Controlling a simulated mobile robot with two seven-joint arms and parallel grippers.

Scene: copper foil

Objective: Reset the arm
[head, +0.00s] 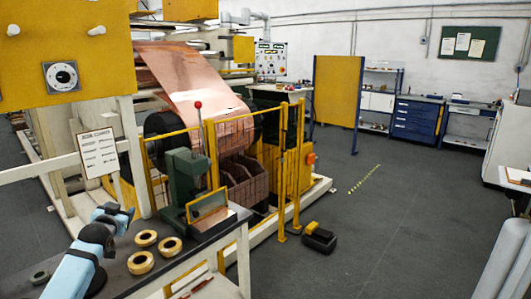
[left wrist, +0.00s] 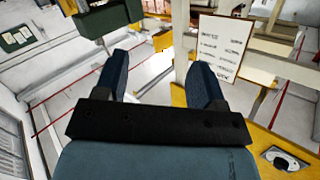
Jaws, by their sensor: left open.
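My left gripper (head: 120,213) is at the lower left of the head view, over the dark bench top. Its blue arm comes in from the lower left corner. In the left wrist view the two blue fingers (left wrist: 159,72) stand well apart, with nothing between them. The gripper is open and empty. My right gripper shows in neither view.
The dark bench (head: 195,252) carries yellow rings (head: 140,262), a green press (head: 184,180) and a yellow-framed box (head: 207,206). Behind are a copper foil machine (head: 185,75) and a yellow fence (head: 283,165). The grey floor (head: 400,200) at right is largely clear.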

